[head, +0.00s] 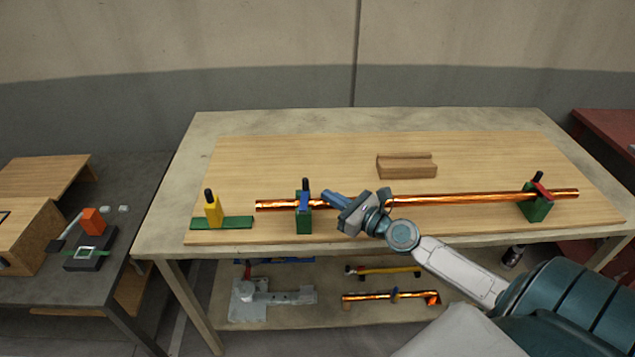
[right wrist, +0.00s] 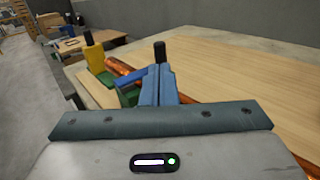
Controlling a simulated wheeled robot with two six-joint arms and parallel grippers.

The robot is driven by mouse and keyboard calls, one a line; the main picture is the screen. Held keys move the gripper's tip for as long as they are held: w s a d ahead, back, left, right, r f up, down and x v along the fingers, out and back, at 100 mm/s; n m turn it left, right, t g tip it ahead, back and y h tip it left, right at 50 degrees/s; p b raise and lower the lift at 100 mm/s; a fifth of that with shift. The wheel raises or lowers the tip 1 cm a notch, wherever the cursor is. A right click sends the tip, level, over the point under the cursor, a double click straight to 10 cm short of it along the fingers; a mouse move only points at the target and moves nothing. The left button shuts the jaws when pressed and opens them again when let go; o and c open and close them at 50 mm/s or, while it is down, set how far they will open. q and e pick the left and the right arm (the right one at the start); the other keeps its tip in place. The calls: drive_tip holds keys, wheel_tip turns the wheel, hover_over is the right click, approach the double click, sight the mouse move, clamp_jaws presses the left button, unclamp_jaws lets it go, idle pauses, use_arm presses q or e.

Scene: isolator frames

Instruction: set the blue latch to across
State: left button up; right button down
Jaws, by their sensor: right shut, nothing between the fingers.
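The blue latch (head: 305,201) sits on top of a green block (head: 304,223) that carries the left part of a copper pipe (head: 440,199). Its black knob (head: 305,184) stands upright, and the knob also shows in the right wrist view (right wrist: 160,52). I cannot tell which way the latch bar is turned. My right gripper (head: 326,194) is shut and empty, with blue fingers pointing at the latch from just right of it. In the right wrist view the fingers (right wrist: 165,90) partly hide the latch and block; whether they touch is unclear. My left gripper is not in view.
A red latch (head: 541,190) sits on another green block at the pipe's right. A yellow post (head: 213,211) on a green base stands left. A wooden cradle (head: 406,166) lies behind the pipe. The wooden board (head: 300,155) is clear at the back.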

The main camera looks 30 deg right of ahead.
sight(307, 183)
drive_tip(key=p+x, duration=0.1)
drive_tip(key=x, duration=0.2)
drive_tip(key=shift+w+r, duration=0.1)
drive_tip(key=shift+w, duration=0.05)
drive_tip(key=shift+w+a+p, duration=0.3)
drive_tip(key=shift+w, duration=0.35)
drive_tip(key=shift+w+a+p, duration=0.15)
drive_tip(key=shift+w+p, duration=0.25)
drive_tip(key=shift+w, duration=0.1)
drive_tip(key=shift+s, duration=0.1)
drive_tip(key=shift+r, duration=0.15)
